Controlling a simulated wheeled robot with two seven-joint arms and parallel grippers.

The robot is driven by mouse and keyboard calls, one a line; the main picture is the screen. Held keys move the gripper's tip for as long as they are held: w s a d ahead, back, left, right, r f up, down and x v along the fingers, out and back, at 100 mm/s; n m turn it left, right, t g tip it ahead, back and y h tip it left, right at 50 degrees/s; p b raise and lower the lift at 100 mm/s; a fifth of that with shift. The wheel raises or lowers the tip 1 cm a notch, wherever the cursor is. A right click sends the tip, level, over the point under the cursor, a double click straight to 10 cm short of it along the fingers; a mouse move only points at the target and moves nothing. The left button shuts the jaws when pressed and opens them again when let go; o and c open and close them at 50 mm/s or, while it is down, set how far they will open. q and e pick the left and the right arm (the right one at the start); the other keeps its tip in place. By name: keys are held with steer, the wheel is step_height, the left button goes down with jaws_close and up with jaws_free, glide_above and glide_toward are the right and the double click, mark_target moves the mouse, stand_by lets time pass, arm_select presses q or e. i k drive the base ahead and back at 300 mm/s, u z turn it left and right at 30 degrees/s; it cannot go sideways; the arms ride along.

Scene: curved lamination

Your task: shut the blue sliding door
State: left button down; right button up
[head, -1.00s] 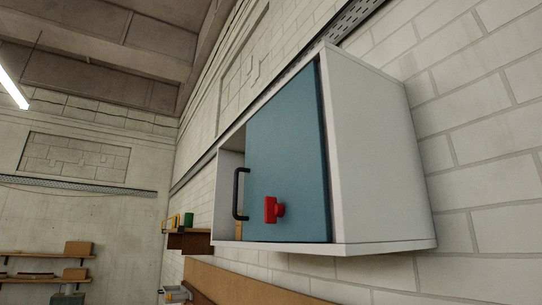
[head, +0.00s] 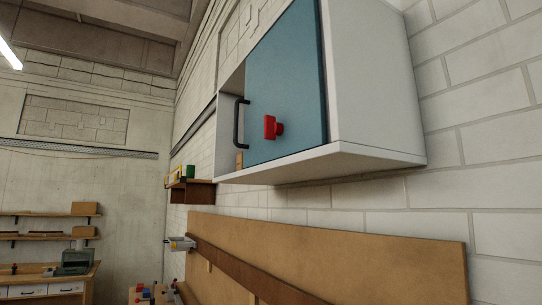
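The blue sliding door (head: 290,85) is on the front of a white wall cabinet (head: 375,80) in the upper right of the head view. The door covers the right part of the front. A gap at the left end shows the cabinet's inside, with a small brown item (head: 239,160) in it. A black bar handle (head: 238,122) stands at the gap, by the door's left edge. A red knob (head: 272,127) sticks out from the door's lower part. The cabinet's top is cut off by the frame. Neither of my grippers is in view.
A brown board (head: 340,255) with a rail is on the wall below the cabinet. A small brown shelf (head: 190,190) holds a green item. Across the room are wall shelves (head: 45,214) and a workbench (head: 50,280). The space before the cabinet looks clear.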

mark_target(283, 73)
steer(key=z, duration=1.4)
steer(key=k, duration=0.65)
steer(key=u, duration=0.7)
